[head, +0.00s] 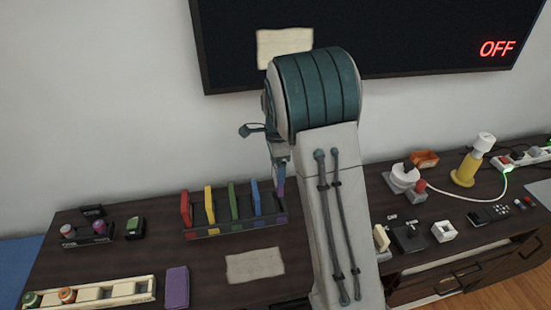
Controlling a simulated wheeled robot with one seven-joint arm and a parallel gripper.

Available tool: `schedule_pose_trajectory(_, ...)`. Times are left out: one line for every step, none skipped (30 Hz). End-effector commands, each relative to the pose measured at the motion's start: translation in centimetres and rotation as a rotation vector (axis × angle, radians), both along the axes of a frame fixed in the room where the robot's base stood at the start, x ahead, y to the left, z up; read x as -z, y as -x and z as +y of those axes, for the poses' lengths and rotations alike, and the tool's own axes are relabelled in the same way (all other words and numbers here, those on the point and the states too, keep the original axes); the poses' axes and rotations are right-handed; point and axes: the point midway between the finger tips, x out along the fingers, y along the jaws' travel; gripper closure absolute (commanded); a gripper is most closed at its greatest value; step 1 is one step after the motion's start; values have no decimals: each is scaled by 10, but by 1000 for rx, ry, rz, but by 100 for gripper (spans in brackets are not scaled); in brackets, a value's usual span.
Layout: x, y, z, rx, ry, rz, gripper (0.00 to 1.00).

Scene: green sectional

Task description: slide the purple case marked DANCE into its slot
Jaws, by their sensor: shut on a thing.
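A dark rack (222,233) on the wooden table holds upright red (186,209), yellow (209,205), green (233,202) and blue (255,197) cases, left to right. My gripper (281,180) is above the right end of the rack, mostly hidden behind my arm. It is shut on a narrow, upright purple case (281,190), only partly visible. A purple patch shows on the rack below it. I cannot tell whether the held case touches the rack. No DANCE lettering is readable.
A flat purple block (177,288) lies in front of the rack, beside a cream tray (100,294). A paper sheet (255,265) lies to its right. A small dark holder (88,235) stands at left. My arm blocks the table's middle; several small devices stand at right.

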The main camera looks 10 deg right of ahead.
Motion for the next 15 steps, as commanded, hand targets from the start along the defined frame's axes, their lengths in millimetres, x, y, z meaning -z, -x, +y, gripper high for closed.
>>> schedule_pose_trajectory(0, 0, -1, 2, 0, 0, 42)
schedule_pose_trajectory(0, 0, -2, 3, 0, 0, 42)
schedule_pose_trajectory(0, 0, -2, 3, 0, 0, 42)
schedule_pose_trajectory(0, 0, -2, 3, 0, 0, 42)
schedule_pose_trajectory(0, 0, -2, 3, 0, 0, 42)
schedule_pose_trajectory(0, 0, -2, 3, 0, 0, 42)
schedule_pose_trajectory(0, 0, -1, 3, 0, 0, 42)
schedule_pose_trajectory(-1, 0, -1, 2, 0, 0, 42)
schedule_pose_trajectory(-1, 0, 0, 2, 0, 0, 42)
schedule_pose_trajectory(-1, 0, 0, 1, 0, 1, 42)
schedule_pose_trajectory(0, 0, 1, 0, 1, 1, 42)
schedule_pose_trajectory(3, 0, 1, 0, 1, 1, 42)
schedule_pose_trajectory(5, 0, 1, 0, 1, 1, 42)
schedule_pose_trajectory(7, 0, 1, 0, 1, 1, 42)
schedule_pose_trajectory(9, 0, 1, -1, 1, 1, 42)
